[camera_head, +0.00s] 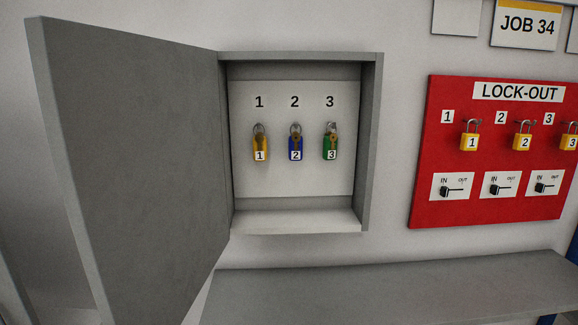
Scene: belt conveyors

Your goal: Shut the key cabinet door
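The grey key cabinet (372,140) is fixed to the wall in the middle of the head view. Its grey door (140,160) is hinged on the left and stands wide open, swung out towards me. Inside, keys with numbered tags hang on hooks: a yellow tag 1 (260,147), a blue tag 2 (295,148) and a green tag 3 (330,147). Neither of my grippers shows in this view.
A red lock-out board (440,130) with yellow padlocks and small switches hangs to the right. A grey shelf or tabletop (400,290) runs below the cabinet, and its visible top is bare. A JOB 34 sign (526,25) is at the upper right.

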